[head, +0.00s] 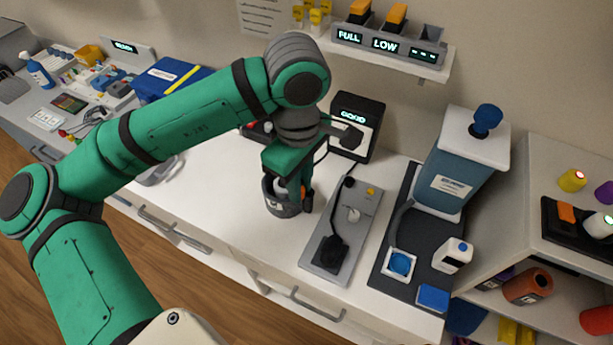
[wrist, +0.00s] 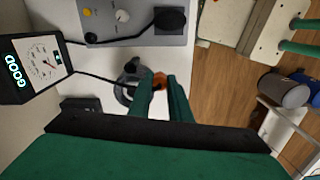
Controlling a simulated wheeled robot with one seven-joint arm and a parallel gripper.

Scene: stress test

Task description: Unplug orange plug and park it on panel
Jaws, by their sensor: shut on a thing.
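My gripper (wrist: 161,84) is shut on a small orange thing (wrist: 160,79), which I take to be the orange plug; the fingers hide most of it. In the head view, my gripper (head: 300,190) points down beside a dark round holder (head: 283,208), and only a sliver of orange shows by the fingers. The holder also shows in the wrist view (wrist: 128,88); whether the plug touches it I cannot tell. The grey panel (head: 365,215) lies just right of the gripper, with a pale knob, a yellow button and a black round piece (head: 331,253).
A black meter reading GOOD (head: 358,122) stands behind; a dark cable runs from it toward the gripper. A blue-grey dispenser (head: 461,165) on a dark mat stands right of the panel. A shelf (head: 440,58) hangs above.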

